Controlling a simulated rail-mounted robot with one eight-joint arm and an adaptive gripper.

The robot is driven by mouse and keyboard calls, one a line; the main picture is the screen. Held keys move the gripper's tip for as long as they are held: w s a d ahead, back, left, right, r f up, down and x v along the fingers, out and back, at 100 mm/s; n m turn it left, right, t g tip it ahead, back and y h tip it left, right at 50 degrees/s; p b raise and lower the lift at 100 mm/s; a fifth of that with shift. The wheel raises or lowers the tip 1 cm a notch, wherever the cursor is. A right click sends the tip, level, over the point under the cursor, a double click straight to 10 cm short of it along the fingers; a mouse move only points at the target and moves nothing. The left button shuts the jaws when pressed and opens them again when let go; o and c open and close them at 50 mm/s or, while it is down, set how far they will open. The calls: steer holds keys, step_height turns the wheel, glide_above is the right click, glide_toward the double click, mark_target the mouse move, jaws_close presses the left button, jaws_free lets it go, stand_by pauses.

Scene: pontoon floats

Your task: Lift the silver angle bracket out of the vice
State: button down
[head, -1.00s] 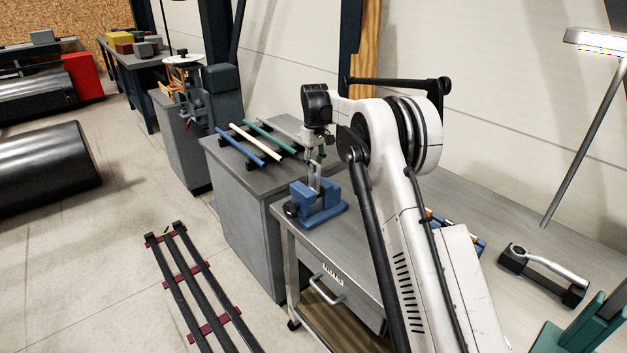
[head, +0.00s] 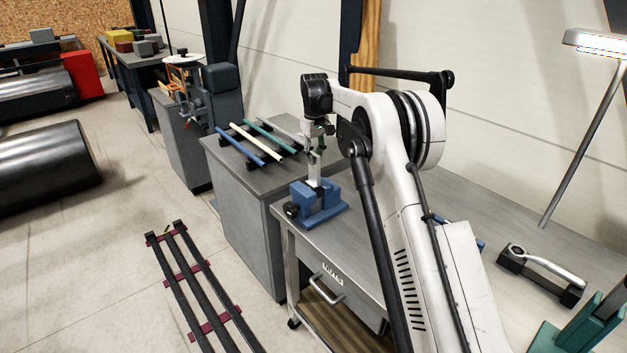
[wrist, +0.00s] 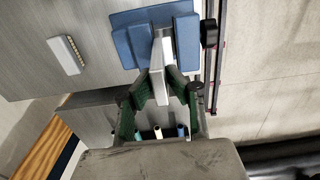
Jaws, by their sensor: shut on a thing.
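The silver angle bracket (head: 314,172) stands upright above the blue vice (head: 320,208) in the head view. In the wrist view the bracket (wrist: 158,66) runs from between my fingers toward the gap of the vice (wrist: 128,42). My gripper (head: 315,150) is directly over the vice and shut on the upper part of the bracket. Its green fingers (wrist: 160,84) press on the bracket from both sides. The bracket's lower end is at the level of the vice jaws; I cannot tell whether it is fully clear of them.
The vice sits on a grey workbench (head: 345,245) near its corner. Behind it, a grey cabinet (head: 235,190) carries blue, cream and green bars (head: 262,141). A wrench on a black stand (head: 545,270) is at the right. The space above the vice looks free.

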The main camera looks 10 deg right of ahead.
steer(key=shift+r, duration=0.9)
steer(key=shift+a, duration=0.1)
